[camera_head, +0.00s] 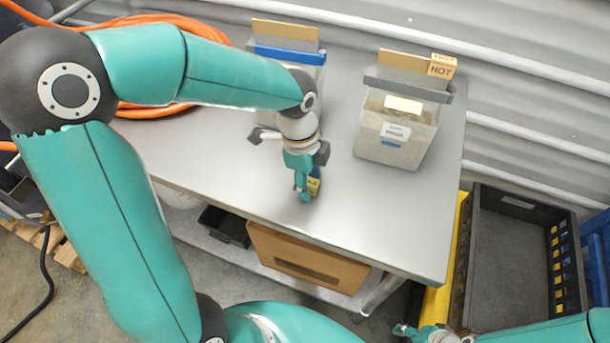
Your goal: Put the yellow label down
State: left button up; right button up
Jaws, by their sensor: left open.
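My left gripper (304,193) points down at the metal table (390,220). Its fingers are open and right beside the label. I cannot tell whether they touch it or whether it lies flat. My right gripper (402,330) is at the bottom edge, low and right of the table; its jaws are too small to read.
Two clear hoppers stand at the back: one with a blue band (290,54), partly behind my arm, and one with a grey band (395,135) and a "NOT" tag (441,66). A black crate (520,205) is at right. A cardboard box (300,262) sits below. The table's right front is clear.

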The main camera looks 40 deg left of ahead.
pick_arm(q)
jog(key=shift+r, duration=0.15)
notch_tip(320, 180, up, 12)
jog(key=a, duration=0.1)
jog(key=shift+s+a+p, duration=0.2)
jog(key=shift+p, duration=0.1)
dwell(0.3)
